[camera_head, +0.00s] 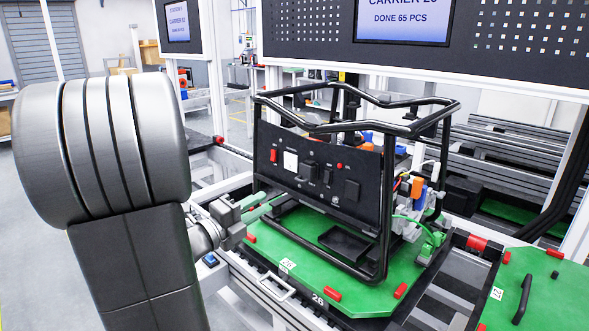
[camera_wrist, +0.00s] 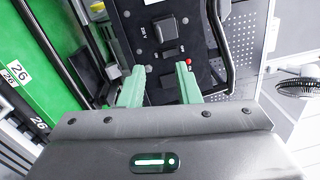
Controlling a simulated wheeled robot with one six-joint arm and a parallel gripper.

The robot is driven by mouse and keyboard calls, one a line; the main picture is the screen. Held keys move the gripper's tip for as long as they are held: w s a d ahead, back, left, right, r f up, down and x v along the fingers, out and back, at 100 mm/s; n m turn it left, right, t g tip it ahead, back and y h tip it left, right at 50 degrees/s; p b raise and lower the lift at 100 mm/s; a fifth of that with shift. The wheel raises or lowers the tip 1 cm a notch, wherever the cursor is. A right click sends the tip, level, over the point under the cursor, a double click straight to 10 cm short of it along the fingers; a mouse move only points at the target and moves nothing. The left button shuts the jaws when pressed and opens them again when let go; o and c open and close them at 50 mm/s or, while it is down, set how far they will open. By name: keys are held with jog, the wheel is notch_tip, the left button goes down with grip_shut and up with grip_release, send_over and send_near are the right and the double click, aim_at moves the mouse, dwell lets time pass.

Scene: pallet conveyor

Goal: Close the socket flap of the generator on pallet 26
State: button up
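The generator (camera_head: 318,172), with a black tube frame and black front panel, stands on the green pallet 26 (camera_head: 275,240). My gripper (camera_head: 272,205) is left of the panel's lower edge. In the wrist view the green fingers of my gripper (camera_wrist: 160,69) are apart, with the black panel (camera_wrist: 192,42) beyond them. Nothing shows held between them.
The frame's black tubes (camera_head: 383,230) surround the panel. A black tray (camera_head: 344,243) lies on the pallet under it. Another green pallet (camera_head: 545,290) is at the right. Screens and a perforated board (camera_head: 330,30) stand behind. The left floor is clear.

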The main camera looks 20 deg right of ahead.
aim_at(302, 174)
jog(key=f+p+x, duration=0.1)
jog(key=p+x, duration=0.1)
jog(key=x, duration=1.1)
jog(key=shift+d+r, duration=0.4)
jog(key=shift+r, duration=0.05)
grip_shut()
